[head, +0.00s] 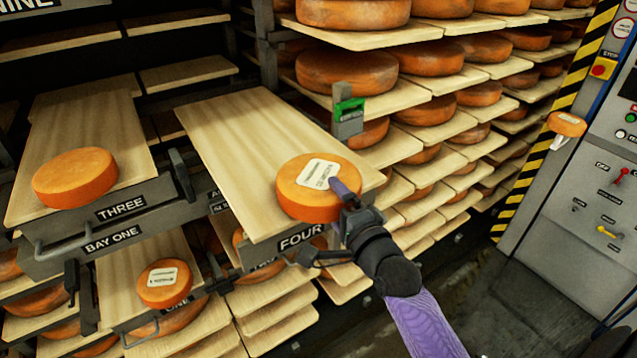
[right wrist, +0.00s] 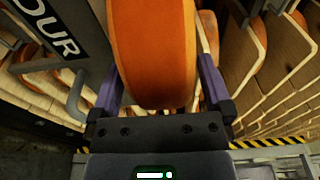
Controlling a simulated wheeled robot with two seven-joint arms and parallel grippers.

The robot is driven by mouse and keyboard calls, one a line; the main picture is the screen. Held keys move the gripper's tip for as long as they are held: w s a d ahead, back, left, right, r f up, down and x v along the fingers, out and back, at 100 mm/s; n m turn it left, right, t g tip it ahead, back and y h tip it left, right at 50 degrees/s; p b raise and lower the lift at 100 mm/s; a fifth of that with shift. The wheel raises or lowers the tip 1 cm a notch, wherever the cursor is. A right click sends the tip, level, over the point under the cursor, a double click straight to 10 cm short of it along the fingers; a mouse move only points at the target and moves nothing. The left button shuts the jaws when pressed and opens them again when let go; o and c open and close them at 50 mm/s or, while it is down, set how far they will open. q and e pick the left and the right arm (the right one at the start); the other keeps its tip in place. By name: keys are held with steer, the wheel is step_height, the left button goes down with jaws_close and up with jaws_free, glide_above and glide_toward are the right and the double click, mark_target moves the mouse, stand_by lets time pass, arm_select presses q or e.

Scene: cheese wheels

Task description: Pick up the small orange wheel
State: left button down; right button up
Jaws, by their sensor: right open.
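An orange cheese wheel (head: 300,200) with a white label lies flat near the front end of the pulled-out board marked FOUR (head: 235,130). My right gripper (head: 342,192) is at its right front edge, with one purple finger seen over the wheel. In the right wrist view the orange wheel (right wrist: 152,50) stands between the two open purple fingers; I cannot tell whether they touch it. A smaller-looking labelled wheel (head: 165,283) lies on the lower board marked ONE. An unlabelled wheel (head: 75,178) lies on the board marked THREE. My left gripper is not in view.
Racks of large cheese wheels (head: 347,72) fill the back and right. A grey post with a green face (head: 349,115) stands behind board FOUR. A control panel (head: 590,190) is at right, with a small orange wheel-like item (head: 567,123) at its edge. Drawer handles project in front.

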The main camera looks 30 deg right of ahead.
steer(key=shift+w+d, duration=0.1)
steer(key=shift+w, duration=0.15)
steer(key=shift+s, duration=0.15)
steer(key=shift+c, duration=0.4)
jaws_close()
steer(key=shift+r, duration=0.1)
step_height(320, 180, up, 10)
steer(key=p, duration=0.2)
steer(key=shift+p, duration=0.3)
